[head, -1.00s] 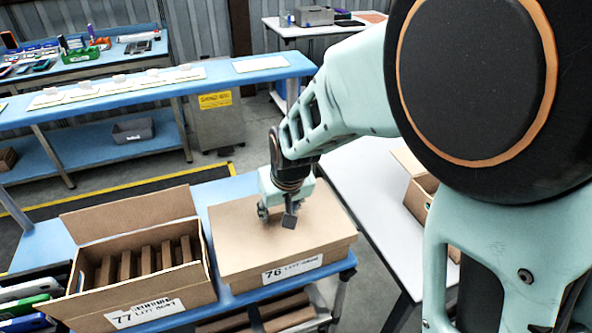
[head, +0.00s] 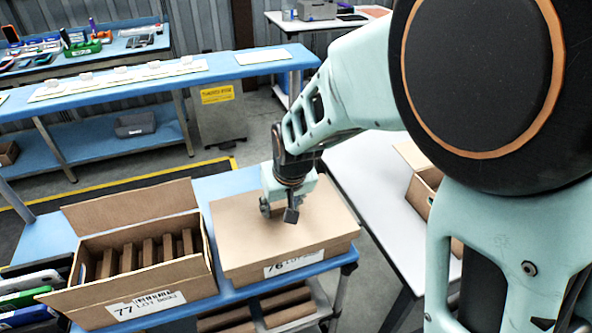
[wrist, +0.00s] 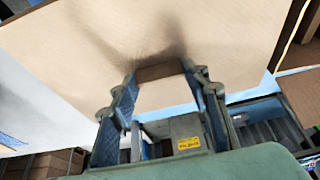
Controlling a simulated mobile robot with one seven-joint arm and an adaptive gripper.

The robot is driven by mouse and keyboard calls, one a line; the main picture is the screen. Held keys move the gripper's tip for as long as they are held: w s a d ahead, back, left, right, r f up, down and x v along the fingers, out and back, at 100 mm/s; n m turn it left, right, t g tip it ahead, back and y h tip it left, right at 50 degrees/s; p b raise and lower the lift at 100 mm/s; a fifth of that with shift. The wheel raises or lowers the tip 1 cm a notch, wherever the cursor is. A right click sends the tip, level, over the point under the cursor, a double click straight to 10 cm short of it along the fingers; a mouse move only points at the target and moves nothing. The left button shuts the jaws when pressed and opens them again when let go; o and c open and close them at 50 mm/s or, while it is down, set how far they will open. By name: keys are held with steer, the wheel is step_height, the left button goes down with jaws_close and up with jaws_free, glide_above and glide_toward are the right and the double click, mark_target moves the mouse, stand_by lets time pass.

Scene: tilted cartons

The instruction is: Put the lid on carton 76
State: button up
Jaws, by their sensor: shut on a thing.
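Carton 76 (head: 240,276) stands on a blue-topped bench, with its white label facing front. A flat brown lid (head: 235,228) lies over its top, roughly lined up with the walls; I cannot tell whether it is fully seated. My gripper (head: 279,212) points down at the middle of the lid. In the wrist view my gripper (wrist: 160,88) is shut on a small brown grip block (wrist: 160,71) on the lid, one finger on each side. The lid's pale brown face (wrist: 215,30) fills much of that view. The fingers and wrist hide part of the lid.
Open carton 77 (head: 90,307), holding several brown upright pieces, stands close on the left with its flap raised. A white table (head: 375,200) with another open carton (head: 418,200) is on the right. A long blue bench (head: 100,112) runs behind.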

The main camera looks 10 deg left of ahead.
stand_by(0.4)
steer(key=o, duration=1.1)
steer(key=w+a+r+p+v, duration=0.1)
steer(key=p+v, duration=0.4)
steer(key=v, duration=0.9)
steer(key=shift+w+a, duration=0.2)
steer(key=shift+w, duration=0.3)
